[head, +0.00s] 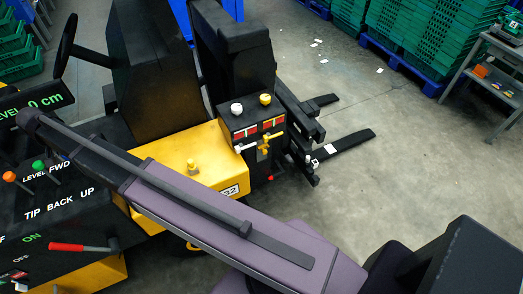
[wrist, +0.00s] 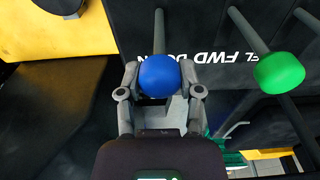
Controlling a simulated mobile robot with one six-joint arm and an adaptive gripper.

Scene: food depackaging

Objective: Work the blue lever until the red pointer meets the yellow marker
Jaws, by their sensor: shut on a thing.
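The blue lever (wrist: 159,75) has a round blue knob on a grey stem and shows in the middle of the wrist view. My gripper (wrist: 160,82) is shut on this knob, with one finger on each side. In the head view I see neither the blue knob nor my gripper. I cannot pick out the red pointer or the yellow marker for certain in either view. A display (head: 45,105) at the left of the head view reads "0 cm" in green.
A green-knobbed lever (wrist: 279,72) stands right of the blue one in the wrist view. In the head view, an orange-knobbed lever (head: 9,176) and a red-handled lever (head: 80,247) are on the dark console. Forks (head: 342,146) reach over open floor.

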